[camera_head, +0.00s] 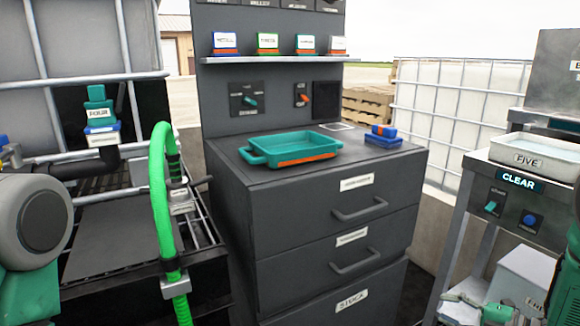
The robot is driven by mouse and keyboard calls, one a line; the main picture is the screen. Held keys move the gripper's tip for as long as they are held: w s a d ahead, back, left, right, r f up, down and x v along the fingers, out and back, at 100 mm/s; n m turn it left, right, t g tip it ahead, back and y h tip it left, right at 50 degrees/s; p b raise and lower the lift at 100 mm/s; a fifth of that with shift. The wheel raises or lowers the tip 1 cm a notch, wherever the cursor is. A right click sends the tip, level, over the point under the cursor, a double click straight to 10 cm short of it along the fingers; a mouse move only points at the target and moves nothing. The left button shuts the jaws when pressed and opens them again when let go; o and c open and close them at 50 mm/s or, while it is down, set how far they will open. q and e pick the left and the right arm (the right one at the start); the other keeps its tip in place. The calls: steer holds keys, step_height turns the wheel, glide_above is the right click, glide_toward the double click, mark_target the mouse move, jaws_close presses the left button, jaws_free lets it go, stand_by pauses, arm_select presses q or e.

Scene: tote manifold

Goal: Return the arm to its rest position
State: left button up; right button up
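My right gripper (468,306) is at the bottom right edge, small and partly cut off, in front of the lower part of the metal stand. Its fingers are too little in view to tell whether they are open or shut. Part of my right arm shows at the right edge. At the left edge a large grey and teal link of my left arm (35,222) shows, but the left gripper is out of view.
A dark drawer cabinet (335,245) stands in the middle, with a teal tray (297,147) and a blue box (383,135) on top. A green hose (158,180) rises at left. A white container marked FIVE (530,160) sits on the right stand.

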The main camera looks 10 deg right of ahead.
steer(key=s+a+f+m+g+h, duration=0.1)
steer(key=s+a+f+m+h, duration=0.25)
steer(key=a+f+m, duration=0.35)
steer(key=s+a+f+m+g+h, duration=0.25)
steer(key=s+a+m, duration=0.2)
steer(key=s, duration=0.45)
steer(key=s+a+f+m+g+h, duration=0.2)
steer(key=s+a+m+g, duration=0.15)
steer(key=s+m, duration=0.35)
steer(key=s+m+g+h, duration=0.2)
steer(key=s+m+g, duration=0.15)
steer(key=s, duration=0.95)
arm_select(q)
step_height(320, 180, up, 13)
steer(key=p, duration=1.3)
steer(key=shift+a, duration=0.25)
arm_select(e)
step_height(320, 180, up, 14)
steer(key=shift+d+f+g, duration=0.2)
steer(key=shift+f+g, duration=0.05)
steer(key=shift+g, duration=0.1)
arm_select(q)
steer(key=shift+f, duration=0.1)
arm_select(e)
steer(key=shift+w, duration=0.1)
